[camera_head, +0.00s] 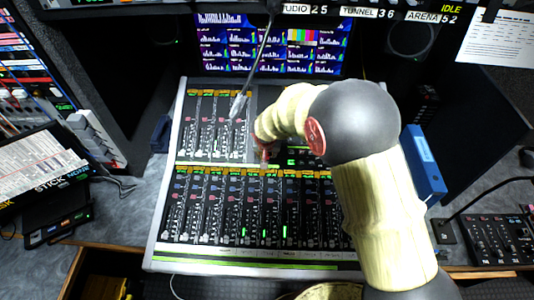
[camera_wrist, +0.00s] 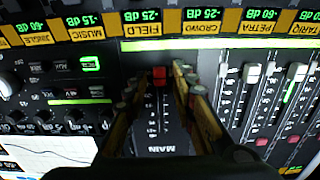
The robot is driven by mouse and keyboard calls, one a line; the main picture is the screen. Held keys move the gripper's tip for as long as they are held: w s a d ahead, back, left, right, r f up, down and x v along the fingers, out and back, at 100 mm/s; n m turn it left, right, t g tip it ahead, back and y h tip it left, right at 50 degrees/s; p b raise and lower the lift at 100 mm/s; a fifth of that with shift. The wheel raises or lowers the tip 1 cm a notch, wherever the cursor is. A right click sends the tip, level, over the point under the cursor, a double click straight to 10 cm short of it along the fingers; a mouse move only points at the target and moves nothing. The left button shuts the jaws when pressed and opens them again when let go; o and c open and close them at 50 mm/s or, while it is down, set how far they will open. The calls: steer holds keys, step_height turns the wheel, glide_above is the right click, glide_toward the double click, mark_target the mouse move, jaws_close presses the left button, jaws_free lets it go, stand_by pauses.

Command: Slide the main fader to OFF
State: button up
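The main fader's red cap (camera_wrist: 160,76) shows in the wrist view at the upper end of its dark slot, by the strip marked FIELD. The panel lettering MAIN (camera_wrist: 168,150) is upside down near the slot's lower end. My gripper (camera_wrist: 155,84) points down at the panel, its two fingers on either side of the red cap with dark gaps visible between. It looks open; I cannot tell whether a finger touches the cap. In the head view my gripper (camera_head: 264,153) is over the middle of the mixing console (camera_head: 152,250), largely hidden by my arm. No OFF mark is legible.
Channel faders with white caps (camera_wrist: 252,73) stand close to the right finger in the wrist view. Knobs and lit buttons (camera_wrist: 90,64) are on the left. A thin metal gooseneck (camera_head: 262,50) hangs over the console's upper part. A blue binder (camera_head: 424,165) stands right.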

steer(key=shift+o, duration=0.2)
steer(key=shift+r, duration=0.1)
steer(key=shift+r, duration=0.25)
steer(key=v, duration=1.1)
steer(key=shift+s+r, duration=0.15)
steer(key=shift+s, duration=0.1)
